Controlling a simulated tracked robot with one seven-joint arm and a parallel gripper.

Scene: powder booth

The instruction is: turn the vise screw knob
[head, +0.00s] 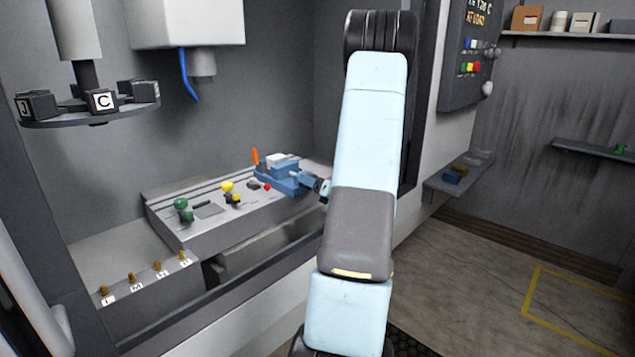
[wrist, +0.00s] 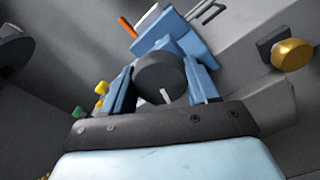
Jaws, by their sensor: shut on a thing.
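The blue vise (head: 283,178) sits at the right end of the grey slotted table, with a pale block (head: 279,160) at its top. In the wrist view the vise (wrist: 168,42) is straight ahead. Its dark round screw knob (wrist: 158,70) faces me, with a pale line on its front. My gripper (wrist: 163,84) is shut on the knob, one blue finger on each side. In the head view my gripper (head: 318,186) is at the vise's right end, partly behind my arm, and the knob is hardly visible.
An orange handle (head: 255,156) stands beside the vise. A yellow knob (head: 227,187) and a green knob (head: 181,205) are farther left on the table. A tool carousel (head: 90,112) hangs at upper left. In the wrist view, a gold knob (wrist: 292,54) is at right.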

